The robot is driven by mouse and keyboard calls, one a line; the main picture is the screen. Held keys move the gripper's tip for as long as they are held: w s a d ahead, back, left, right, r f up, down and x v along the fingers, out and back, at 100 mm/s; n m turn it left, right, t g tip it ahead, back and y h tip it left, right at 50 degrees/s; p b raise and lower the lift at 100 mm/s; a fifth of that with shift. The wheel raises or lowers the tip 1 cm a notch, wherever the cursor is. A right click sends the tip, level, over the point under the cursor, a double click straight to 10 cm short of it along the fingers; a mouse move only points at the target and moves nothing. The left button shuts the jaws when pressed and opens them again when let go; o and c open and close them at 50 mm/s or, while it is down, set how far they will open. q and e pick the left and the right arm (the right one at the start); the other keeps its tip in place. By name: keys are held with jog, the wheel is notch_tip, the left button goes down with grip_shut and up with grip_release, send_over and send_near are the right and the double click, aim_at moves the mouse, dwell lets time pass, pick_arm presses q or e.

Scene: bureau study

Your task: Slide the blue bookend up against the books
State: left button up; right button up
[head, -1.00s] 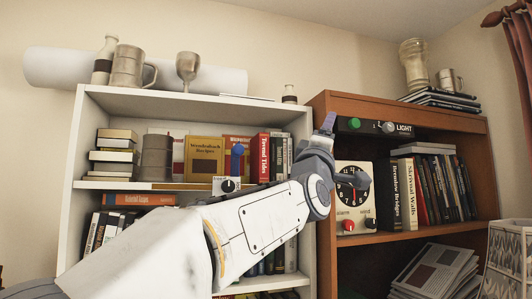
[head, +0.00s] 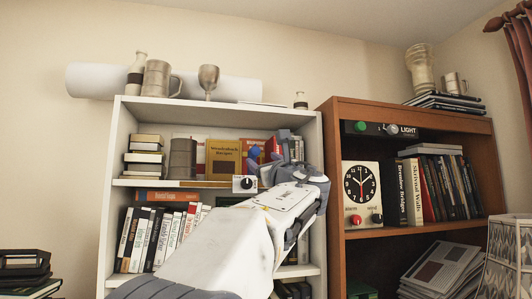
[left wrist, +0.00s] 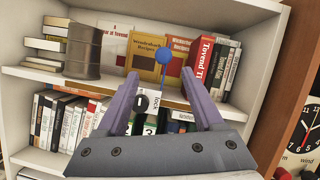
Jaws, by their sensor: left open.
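The blue bookend shows as a round blue knob (left wrist: 164,55) on a thin upright in the left wrist view. It stands on the upper shelf, left of a row of upright books (left wrist: 208,65) that includes a thick red one. A gap shows between the knob and the red book. In the head view the blue knob (head: 254,153) is just left of my left gripper (head: 284,142), which covers part of the books. In the left wrist view my left gripper (left wrist: 162,92) is open, its fingers spread below the knob with nothing held. My right gripper is out of view.
A dark canister (head: 182,158) and stacked books (head: 145,157) stand left on the same shelf. A box with a black dial (head: 244,184) is at the shelf front. The white bookcase's side wall (head: 319,170) closes the right. A brown bookcase with a clock (head: 361,188) stands beside it.

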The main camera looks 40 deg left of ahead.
aim_at(256, 151)
pick_arm(q)
jog(key=p+x, duration=0.1)
jog(key=x, duration=0.2)
jog(key=p+x, duration=0.2)
jog(key=x, duration=0.1)
jog(key=p+x, duration=0.2)
jog(key=shift+w+r, duration=0.35)
jog(key=shift+r, duration=0.1)
jog(key=shift+w+a+r+p, duration=0.1)
jog(key=shift+w+a+p, duration=0.3)
jog(key=shift+a+p, duration=0.15)
grip_shut()
dwell(0.5)
